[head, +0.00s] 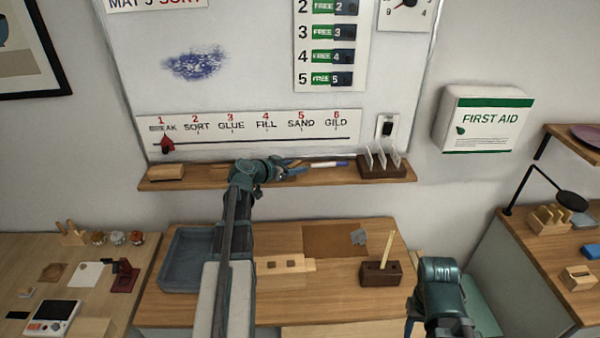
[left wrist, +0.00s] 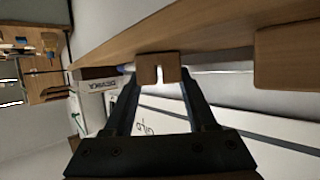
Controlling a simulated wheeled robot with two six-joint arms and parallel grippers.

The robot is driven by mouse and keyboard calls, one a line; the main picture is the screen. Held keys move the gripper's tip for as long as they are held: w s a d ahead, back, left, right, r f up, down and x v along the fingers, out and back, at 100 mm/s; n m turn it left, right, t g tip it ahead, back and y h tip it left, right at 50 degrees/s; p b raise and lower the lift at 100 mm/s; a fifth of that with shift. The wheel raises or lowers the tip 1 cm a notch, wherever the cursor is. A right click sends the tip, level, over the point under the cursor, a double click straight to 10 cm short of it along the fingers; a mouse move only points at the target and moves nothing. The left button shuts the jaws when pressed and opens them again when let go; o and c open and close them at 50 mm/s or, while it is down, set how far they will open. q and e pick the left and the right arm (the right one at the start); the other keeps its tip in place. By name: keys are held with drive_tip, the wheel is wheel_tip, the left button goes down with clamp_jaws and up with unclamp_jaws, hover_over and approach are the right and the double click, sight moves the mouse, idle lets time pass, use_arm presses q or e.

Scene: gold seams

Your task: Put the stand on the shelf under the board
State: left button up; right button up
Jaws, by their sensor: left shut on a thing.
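The stand (left wrist: 150,69) is a small brown wooden block with a notch, seen in the left wrist view between my left fingertips. My left gripper (left wrist: 159,82) is shut on it. The stand's edge meets the shelf in that view, though I cannot tell whether it bears weight there. In the head view my left gripper (head: 268,169) is at the middle of the wooden shelf (head: 205,179) under the white board (head: 245,95), and it mostly hides the stand. My right arm shows at the lower right, but its jaws do not show.
A wooden block (head: 165,172) lies at the shelf's left end. A marker (head: 328,164) lies right of my left gripper. A dark card holder (head: 382,170) with white cards stands at the right end. The desk below holds a grey tray (head: 186,283) and a pencil block (head: 380,274).

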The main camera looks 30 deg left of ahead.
use_arm(q)
drive_tip(key=shift+s+a, duration=0.2)
drive_tip(key=shift+a, duration=0.05)
drive_tip(key=shift+f, duration=0.1)
drive_tip(key=o, duration=1.4)
drive_tip(key=shift+c, duration=0.2)
drive_tip(key=shift+w+d, duration=0.1)
drive_tip(key=shift+r+p, duration=0.3)
drive_tip(key=shift+r, duration=0.05)
drive_tip(key=p+v, duration=0.4)
drive_tip(key=v, duration=0.8)
drive_tip(key=shift+f, duration=0.2)
